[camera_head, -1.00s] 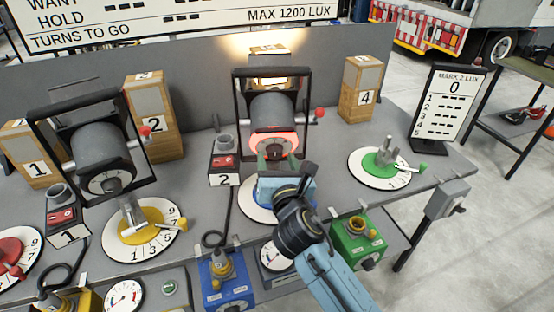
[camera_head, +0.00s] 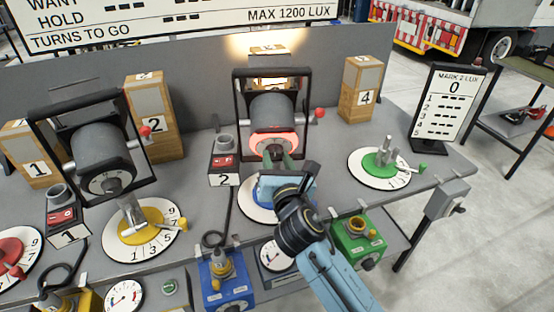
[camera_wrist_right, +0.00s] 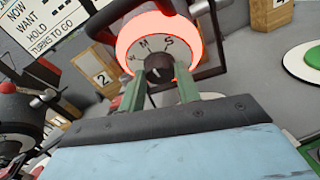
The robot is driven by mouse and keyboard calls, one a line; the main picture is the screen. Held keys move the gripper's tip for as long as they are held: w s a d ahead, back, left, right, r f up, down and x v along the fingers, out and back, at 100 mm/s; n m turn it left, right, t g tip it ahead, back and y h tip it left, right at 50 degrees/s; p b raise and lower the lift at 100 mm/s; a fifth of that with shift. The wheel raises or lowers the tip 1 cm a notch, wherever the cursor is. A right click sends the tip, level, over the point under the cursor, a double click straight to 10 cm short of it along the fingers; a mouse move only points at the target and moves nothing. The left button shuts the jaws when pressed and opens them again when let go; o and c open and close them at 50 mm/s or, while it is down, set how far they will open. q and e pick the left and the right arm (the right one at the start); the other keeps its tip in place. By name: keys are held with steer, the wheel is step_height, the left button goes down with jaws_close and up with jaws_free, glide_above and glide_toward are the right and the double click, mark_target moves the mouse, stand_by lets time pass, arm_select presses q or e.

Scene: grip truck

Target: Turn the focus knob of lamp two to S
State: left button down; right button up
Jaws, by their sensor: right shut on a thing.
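Lamp two (camera_head: 276,112) is a dark grey cylinder in a black yoke, with a glowing red ring (camera_head: 252,146) around its front. In the right wrist view its dial face (camera_wrist_right: 149,47) carries letters, with M near the top and S to the right of it. The dark focus knob (camera_wrist_right: 158,66) sits at the dial's centre. My right gripper (camera_wrist_right: 158,82) has its two green fingers on either side of the knob and is shut on it. In the head view the gripper (camera_head: 277,160) partly hides the knob. The knob's exact pointer setting is hard to read. My left gripper is out of view.
Lamp one (camera_head: 101,152) stands to the left. The red switch box marked 2 (camera_head: 224,172) is just left of lamp two. A green-centred dial disc (camera_head: 362,176) lies to the right. A lux board (camera_head: 447,108) stands at the table's right end.

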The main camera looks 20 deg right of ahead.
steer(key=shift+d+m+y, duration=0.15)
steer(key=shift+m+y, duration=0.35)
steer(key=shift+m, duration=0.1)
steer(key=shift+f+m+t+y, duration=0.15)
steer(key=shift+m+t+y, duration=0.15)
steer(key=shift+m+y, duration=0.2)
steer(key=shift+d+f+m+t+y+b, duration=0.15)
steer(key=shift+m+t+y+b, duration=0.15)
steer(key=shift+m+y+b, duration=0.35)
steer(key=shift+m+t+b, duration=0.3)
steer(key=shift+m+b, duration=0.55)
steer(key=shift+m, duration=0.2)
steer(key=shift+y, duration=0.35)
steer(key=o, duration=1)
steer(key=shift+c, duration=0.2)
steer(key=shift+s, duration=0.1)
steer(key=b+v, duration=0.2)
steer(key=v, duration=1.1)
